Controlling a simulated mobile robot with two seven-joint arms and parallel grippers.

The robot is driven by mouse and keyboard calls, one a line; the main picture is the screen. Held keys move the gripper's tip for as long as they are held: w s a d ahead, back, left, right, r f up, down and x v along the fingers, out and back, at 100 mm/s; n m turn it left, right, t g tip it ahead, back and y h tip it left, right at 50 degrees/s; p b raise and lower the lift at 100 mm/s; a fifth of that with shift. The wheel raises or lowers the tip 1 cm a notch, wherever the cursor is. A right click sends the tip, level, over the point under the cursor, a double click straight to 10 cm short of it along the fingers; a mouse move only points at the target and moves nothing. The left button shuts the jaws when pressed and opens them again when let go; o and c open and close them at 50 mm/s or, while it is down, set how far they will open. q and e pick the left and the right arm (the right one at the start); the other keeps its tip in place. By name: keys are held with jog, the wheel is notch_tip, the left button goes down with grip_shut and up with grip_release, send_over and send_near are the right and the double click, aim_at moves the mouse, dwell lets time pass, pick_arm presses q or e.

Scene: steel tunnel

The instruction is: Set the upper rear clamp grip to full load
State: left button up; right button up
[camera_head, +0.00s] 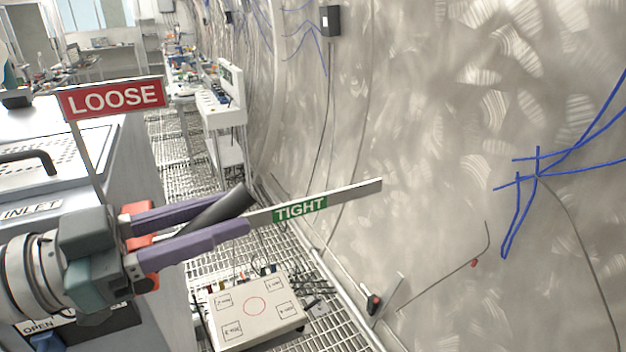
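A dark cylindrical clamp grip (218,209) slants up to the right, near the side of the white cabinet. A red LOOSE sign (113,97) stands on a post to its upper left. A green TIGHT sign (300,208) is on a pale bar (352,193) reaching right from beside the grip. My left gripper (246,209) has two purple fingers, set apart, with the dark grip between them and its end at the upper fingertip. I cannot tell whether both fingers touch it. The grip's base is hidden by the gripper. My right gripper is out of view.
The white cabinet (125,155) with an INLET label is at left. A pale box (255,308) with a red circle rests low on the grating floor. The curved steel wall (430,120) fills the right. A white cart (222,115) stands farther back.

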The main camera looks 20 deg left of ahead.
pick_arm(q)
grip_shut()
dwell(1.0)
